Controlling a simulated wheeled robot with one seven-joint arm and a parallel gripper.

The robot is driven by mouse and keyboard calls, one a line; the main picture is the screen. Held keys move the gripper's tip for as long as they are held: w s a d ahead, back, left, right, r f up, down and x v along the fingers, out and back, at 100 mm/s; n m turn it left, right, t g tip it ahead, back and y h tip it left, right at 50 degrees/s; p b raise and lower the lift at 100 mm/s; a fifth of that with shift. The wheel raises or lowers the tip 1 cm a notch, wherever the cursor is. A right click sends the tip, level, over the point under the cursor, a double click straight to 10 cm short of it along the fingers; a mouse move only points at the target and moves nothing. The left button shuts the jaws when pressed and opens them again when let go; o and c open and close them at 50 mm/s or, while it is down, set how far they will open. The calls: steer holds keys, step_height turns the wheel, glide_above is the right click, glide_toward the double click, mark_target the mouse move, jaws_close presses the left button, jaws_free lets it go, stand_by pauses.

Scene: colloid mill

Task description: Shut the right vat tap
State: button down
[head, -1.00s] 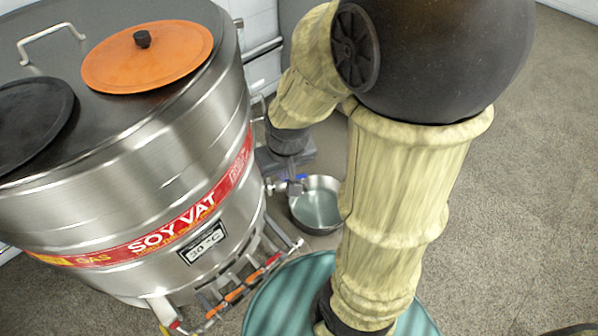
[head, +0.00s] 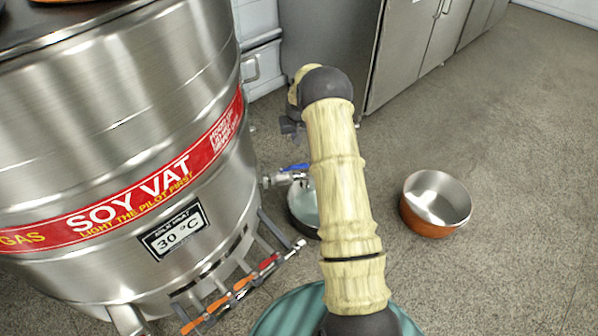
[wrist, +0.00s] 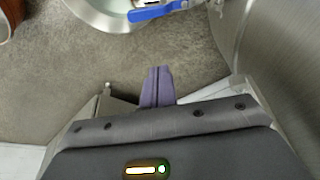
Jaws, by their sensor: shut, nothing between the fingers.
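The vat tap is a metal spout (head: 272,181) low on the right side of the steel soy vat (head: 120,120). Its blue lever (head: 295,167) lies roughly along the spout in the head view. The lever also shows at the top of the wrist view (wrist: 158,10). My gripper (wrist: 157,72) is shut and empty, its fingers pointing toward the lever with floor visible between them. In the head view my gripper (head: 289,127) is partly hidden by my arm, beyond the tap and apart from it.
A steel bowl (head: 298,222) with pale contents stands under the tap, partly hidden by my arm. A copper-coloured pot (head: 430,222) stands on open floor at right. A gas pipe with orange and red handles (head: 240,285) runs at the vat's front. Grey cabinets (head: 400,50) stand behind.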

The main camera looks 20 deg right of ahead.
mark_target(299, 167)
steer(key=f, duration=0.1)
steer(key=d+f, duration=0.1)
steer(key=w+f, duration=0.1)
steer(key=shift+w+d+f, duration=0.1)
steer(key=shift+d+f, duration=0.1)
steer(key=shift+d, duration=0.15)
steer(key=a+b+x, duration=0.1)
steer(key=b+x, duration=0.5)
steer(key=x, duration=0.4)
steer(key=shift+s+b, duration=0.75)
steer(key=shift+s, duration=1.3)
steer(key=shift+s+d, duration=0.1)
steer(key=shift+d, duration=0.1)
